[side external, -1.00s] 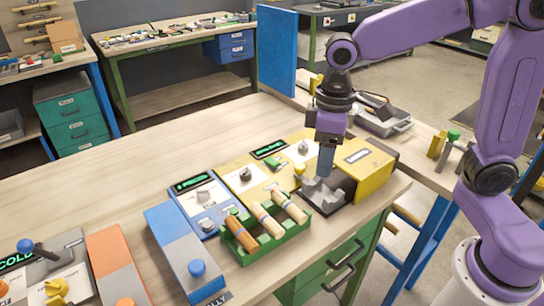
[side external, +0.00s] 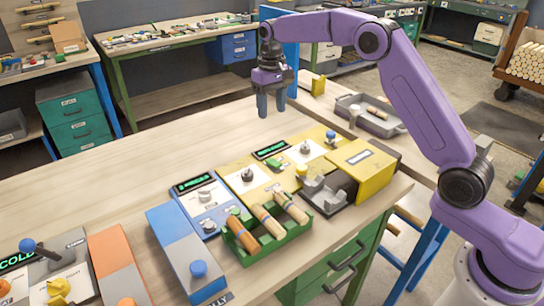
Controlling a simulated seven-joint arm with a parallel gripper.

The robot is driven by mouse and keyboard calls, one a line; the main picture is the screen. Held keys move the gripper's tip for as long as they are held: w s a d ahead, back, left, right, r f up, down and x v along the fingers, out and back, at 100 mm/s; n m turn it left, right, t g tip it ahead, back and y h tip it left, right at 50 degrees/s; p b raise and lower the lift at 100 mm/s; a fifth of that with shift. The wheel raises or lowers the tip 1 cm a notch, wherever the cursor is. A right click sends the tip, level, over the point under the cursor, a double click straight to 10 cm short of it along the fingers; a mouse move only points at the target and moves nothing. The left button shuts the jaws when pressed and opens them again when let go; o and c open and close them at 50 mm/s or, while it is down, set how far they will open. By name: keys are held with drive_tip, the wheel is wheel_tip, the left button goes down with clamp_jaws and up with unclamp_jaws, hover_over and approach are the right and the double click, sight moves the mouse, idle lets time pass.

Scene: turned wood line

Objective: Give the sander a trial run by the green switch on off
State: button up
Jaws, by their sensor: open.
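The yellow machine housing (side external: 362,165) stands at the bench's right end, with a grey cradle (side external: 326,192) at its open front. I take it to be the sander, but cannot read its label. A small green piece (side external: 275,163), perhaps the green switch, sits on the yellow panels left of it; its on or off position is too small to tell. My gripper (side external: 271,112) is open and empty, fingers pointing down, above the back of the bench and well apart from the panels.
A green rack (side external: 243,258) with several wooden handles stands in front of the panels. A blue-grey box (side external: 187,252) with a blue knob is to its left. A grey tray (side external: 385,125) lies on the bench behind the housing. The bench's back left surface is clear.

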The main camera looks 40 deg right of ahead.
sight(272, 161)
wheel_tip(272, 161, down, 18)
drive_tip(key=shift+w+d+r, duration=0.15)
drive_tip(key=shift+r, duration=0.1)
idle(0.4)
drive_tip(key=shift+c, duration=0.3)
clamp_jaws()
